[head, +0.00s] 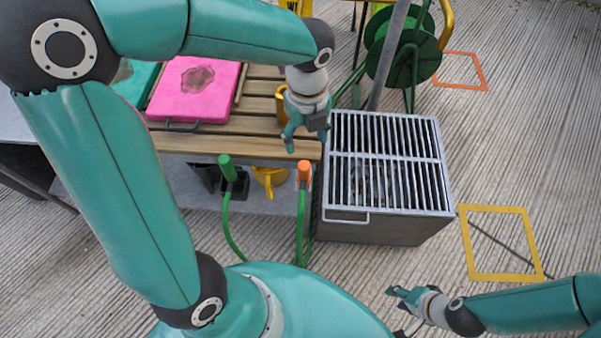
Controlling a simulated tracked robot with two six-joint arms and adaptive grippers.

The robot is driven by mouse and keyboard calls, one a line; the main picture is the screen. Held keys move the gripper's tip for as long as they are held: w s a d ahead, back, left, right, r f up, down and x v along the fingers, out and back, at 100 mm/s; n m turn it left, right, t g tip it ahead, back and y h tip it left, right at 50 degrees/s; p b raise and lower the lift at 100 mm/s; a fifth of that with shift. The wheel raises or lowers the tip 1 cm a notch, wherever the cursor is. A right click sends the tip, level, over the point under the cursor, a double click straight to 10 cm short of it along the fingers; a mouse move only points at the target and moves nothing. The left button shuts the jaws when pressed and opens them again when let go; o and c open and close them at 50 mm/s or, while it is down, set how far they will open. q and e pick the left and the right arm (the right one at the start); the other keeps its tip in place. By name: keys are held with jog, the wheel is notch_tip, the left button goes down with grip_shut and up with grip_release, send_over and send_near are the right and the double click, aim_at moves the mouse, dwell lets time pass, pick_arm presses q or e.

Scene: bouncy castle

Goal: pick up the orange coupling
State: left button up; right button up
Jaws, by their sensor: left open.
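The orange coupling (304,168) stands upright at the front edge of the bench, on the end of a green hose (300,225). My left gripper (306,143) reaches down from above, open and empty. Its fingertips are a little above the coupling in the picture and appear apart from it; the exact height gap is hard to judge. My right gripper (396,312) is low at the bottom right, with its fingers apart and nothing seen between them. It is well away from the coupling.
A green coupling (227,167) on another hose stands left of the orange one. A yellow item (270,179) sits between them. A grated metal box (390,162) stands close on the right. A pink case (195,88) lies on the slatted bench (250,146). A green reel (400,45) stands behind.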

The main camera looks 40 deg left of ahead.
aim_at(304, 173)
pick_arm(q)
notch_tip(304, 173, down, 9)
jog(key=shift+f+b, duration=0.15)
jog(key=shift+b, duration=0.35)
jog(key=shift+s+f+b, duration=0.15)
jog(key=shift+f+b, duration=0.15)
jog(key=shift+f, duration=2.4)
jog(key=c, duration=1.2)
